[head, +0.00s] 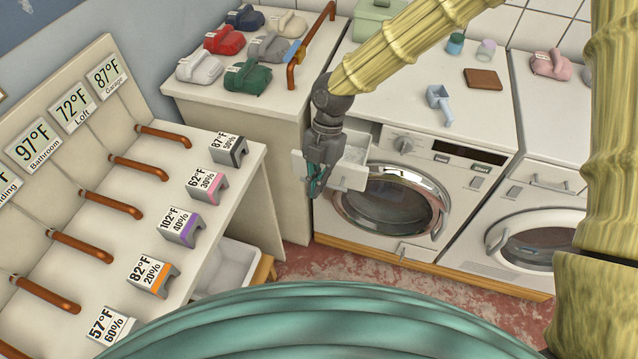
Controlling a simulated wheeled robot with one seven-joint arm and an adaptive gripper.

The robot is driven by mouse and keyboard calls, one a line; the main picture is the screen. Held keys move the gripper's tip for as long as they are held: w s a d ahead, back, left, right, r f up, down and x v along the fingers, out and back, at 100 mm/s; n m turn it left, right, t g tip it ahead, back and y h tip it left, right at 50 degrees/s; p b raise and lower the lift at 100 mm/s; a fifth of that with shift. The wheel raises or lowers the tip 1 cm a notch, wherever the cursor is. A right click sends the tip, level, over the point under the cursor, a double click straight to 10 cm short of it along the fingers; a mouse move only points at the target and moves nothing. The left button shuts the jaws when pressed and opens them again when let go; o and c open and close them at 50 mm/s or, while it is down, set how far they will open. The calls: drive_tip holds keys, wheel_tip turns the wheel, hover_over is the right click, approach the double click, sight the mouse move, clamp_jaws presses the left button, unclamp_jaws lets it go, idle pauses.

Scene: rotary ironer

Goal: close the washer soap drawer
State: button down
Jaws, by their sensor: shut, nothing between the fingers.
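The washer (397,230) stands right of the middle, with a round chrome-rimmed door. Its white soap drawer (351,177) sticks out at the upper left of the washer front, so it is open. My gripper (316,188) hangs pointing down at the drawer's front, with its fingers shut and nothing between them. It covers the left-middle part of the drawer. I cannot tell whether the fingers touch the drawer front.
A second machine (535,235) stands to the right. A light blue scoop (439,103) and a brown block (483,79) lie on the washer top. Several coloured containers sit on the counter (213,100) at the left. A sloped panel with copper handles and tags fills the left side.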

wheel_tip(320, 180, down, 5)
drive_tip(key=w+n+p, duration=0.2)
drive_tip(key=p, duration=0.4)
drive_tip(key=shift+w+d+f+p, duration=0.2)
drive_tip(key=shift+w+p, duration=0.1)
drive_tip(key=shift+w, duration=0.1)
idle(0.3)
